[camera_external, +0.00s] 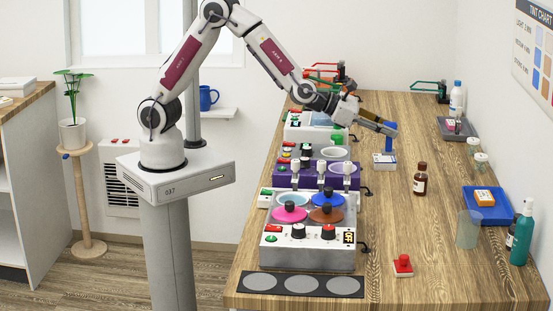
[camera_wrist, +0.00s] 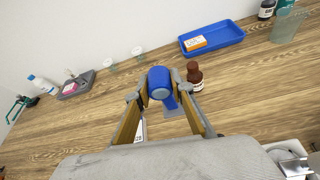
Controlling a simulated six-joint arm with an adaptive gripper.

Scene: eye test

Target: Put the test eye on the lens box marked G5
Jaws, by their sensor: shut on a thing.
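My gripper (camera_external: 384,127) is shut on a blue object (camera_wrist: 160,82) with a rounded head, which I take to be the test eye. In the external view the blue object (camera_external: 389,143) hangs from the fingertips, its narrow part pointing down. A white box (camera_external: 384,161) with a blue mark lies just below it; I cannot tell if they touch. In the wrist view this box (camera_wrist: 141,130) is mostly hidden behind a finger. An orange-labelled box (camera_external: 484,197) lies in the blue tray, and a pink-labelled box (camera_wrist: 70,87) lies in the grey tray. I cannot read G5 on any box.
A brown bottle (camera_external: 420,179) stands right of the white box. Devices with coloured discs (camera_external: 289,213) line the left edge. A red stamp-like object (camera_external: 403,264) stands near the front.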

